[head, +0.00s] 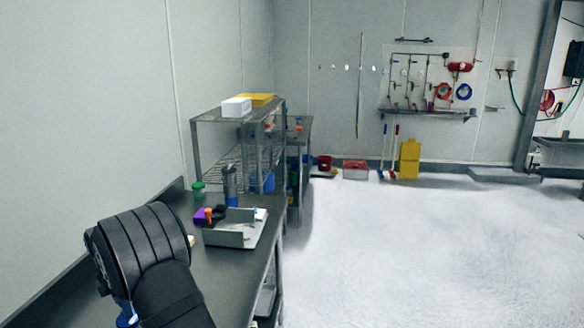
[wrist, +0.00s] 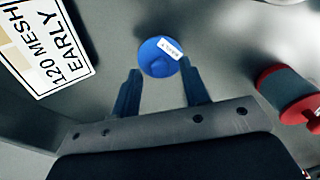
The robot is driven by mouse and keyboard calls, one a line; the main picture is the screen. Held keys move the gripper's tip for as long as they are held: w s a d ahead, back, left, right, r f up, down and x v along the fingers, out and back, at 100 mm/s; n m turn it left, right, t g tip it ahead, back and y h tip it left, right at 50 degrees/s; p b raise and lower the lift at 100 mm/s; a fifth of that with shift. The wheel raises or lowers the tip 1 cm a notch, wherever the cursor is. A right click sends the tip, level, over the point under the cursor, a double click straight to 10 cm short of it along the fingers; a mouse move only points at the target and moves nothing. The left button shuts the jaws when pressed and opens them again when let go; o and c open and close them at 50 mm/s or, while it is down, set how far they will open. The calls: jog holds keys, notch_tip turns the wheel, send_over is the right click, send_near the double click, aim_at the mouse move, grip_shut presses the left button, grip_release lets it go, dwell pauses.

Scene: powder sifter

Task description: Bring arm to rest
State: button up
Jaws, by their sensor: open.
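In the wrist view my gripper (wrist: 165,88) is open, with its two dark blue fingers apart. A round blue object (wrist: 159,57) with a small white label shows between and just beyond the fingertips. I cannot tell how far below the fingers it is, and nothing is clearly held.
A white label sheet reading "120 MESH EARLY" (wrist: 48,45) and a red-and-grey cylinder (wrist: 291,94) flank the gripper. On the bench (head: 222,280) stand a metal tray (head: 228,238), a green-lidded jar (head: 198,191) and a dark cylinder (head: 230,182). A metal shelf (head: 240,117) stands behind.

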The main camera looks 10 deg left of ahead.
jog(key=shift+f, duration=0.4)
jog(key=shift+r, duration=1.65)
jog(key=shift+f, duration=0.15)
